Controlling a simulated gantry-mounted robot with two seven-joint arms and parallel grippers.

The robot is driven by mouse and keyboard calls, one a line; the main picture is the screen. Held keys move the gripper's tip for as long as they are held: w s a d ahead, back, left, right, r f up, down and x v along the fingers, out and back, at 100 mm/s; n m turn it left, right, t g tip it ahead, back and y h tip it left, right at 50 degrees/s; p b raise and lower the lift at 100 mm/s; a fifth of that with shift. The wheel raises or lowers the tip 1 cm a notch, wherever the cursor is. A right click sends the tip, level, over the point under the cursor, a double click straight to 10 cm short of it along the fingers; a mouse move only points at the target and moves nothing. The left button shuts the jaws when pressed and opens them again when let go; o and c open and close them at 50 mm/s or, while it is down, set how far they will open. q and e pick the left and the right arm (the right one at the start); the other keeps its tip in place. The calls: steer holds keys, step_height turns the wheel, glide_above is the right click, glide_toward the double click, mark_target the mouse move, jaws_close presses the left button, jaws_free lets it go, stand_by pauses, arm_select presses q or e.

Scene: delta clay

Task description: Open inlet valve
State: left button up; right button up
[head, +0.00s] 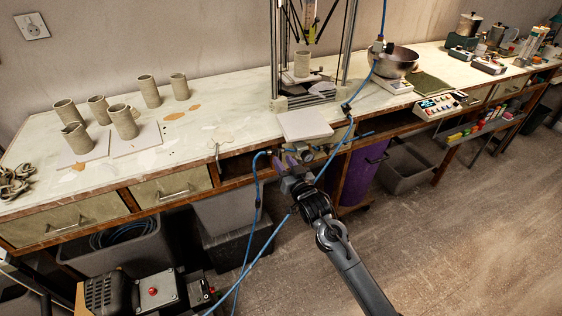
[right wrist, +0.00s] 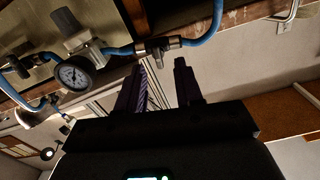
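My right gripper (head: 285,162) reaches up to the front edge of the workbench, below the white slab. In the right wrist view its two dark fingers (right wrist: 159,78) stand apart with nothing between them. A small metal valve with a dark handle (right wrist: 157,48) sits in line on a blue hose, just beyond the fingertips. It looks like the inlet valve; no label shows. I cannot tell from these views whether the fingers touch it. A round pressure gauge (right wrist: 73,75) is to its left. In the head view the gripper largely hides the valve. My left gripper is not in view.
Blue hoses (head: 257,195) hang in front of the bench and run past my right arm. A white slab (head: 304,125) lies at the bench edge above the fittings. A purple bin (head: 362,172) stands under the bench to the right. The floor at right is clear.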

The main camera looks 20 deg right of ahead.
mark_target(278, 154)
steer(key=shift+w+b, duration=0.35)
steer(key=shift+w, duration=1.05)
steer(key=shift+c, duration=0.3)
jaws_close()
